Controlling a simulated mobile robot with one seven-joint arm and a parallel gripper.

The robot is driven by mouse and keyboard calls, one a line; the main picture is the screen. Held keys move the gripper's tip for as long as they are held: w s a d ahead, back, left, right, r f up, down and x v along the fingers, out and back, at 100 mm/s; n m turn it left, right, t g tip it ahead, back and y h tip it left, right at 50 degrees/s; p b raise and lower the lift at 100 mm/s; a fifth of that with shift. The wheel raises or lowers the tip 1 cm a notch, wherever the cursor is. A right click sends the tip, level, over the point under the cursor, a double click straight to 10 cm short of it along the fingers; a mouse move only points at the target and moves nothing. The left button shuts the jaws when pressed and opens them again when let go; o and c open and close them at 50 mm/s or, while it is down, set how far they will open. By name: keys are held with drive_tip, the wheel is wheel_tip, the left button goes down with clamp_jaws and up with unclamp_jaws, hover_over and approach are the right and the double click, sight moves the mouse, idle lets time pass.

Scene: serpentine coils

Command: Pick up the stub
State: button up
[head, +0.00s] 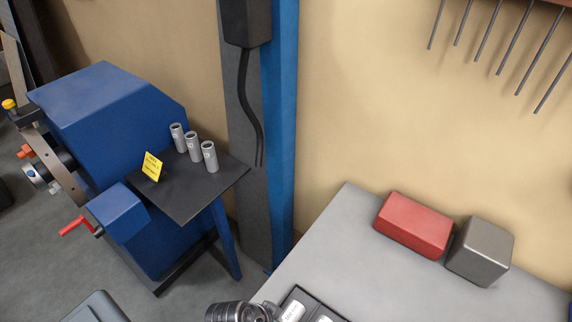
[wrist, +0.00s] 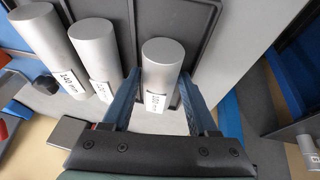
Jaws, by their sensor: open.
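The task's stub appears to be the silver cylinder (wrist: 162,62) in the middle of the wrist view, with a white label that seems to read 100 mm. My gripper (wrist: 160,80) is open, with one blue finger on each side of this stub. Narrow gaps seem to show beside it; whether either finger touches it I cannot tell. Two more silver cylinders stand to the left, one labelled 140 mm (wrist: 48,45) and one partly hidden with a label hard to read (wrist: 93,48). In the head view, labelled cylinders (head: 292,311) show at the bottom edge, partly cut off.
The cylinders are at a dark tray (head: 318,303) on a grey bench (head: 345,230). A red block (head: 413,226) and a grey block (head: 481,250) sit farther back.

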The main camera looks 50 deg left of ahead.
clamp_jaws()
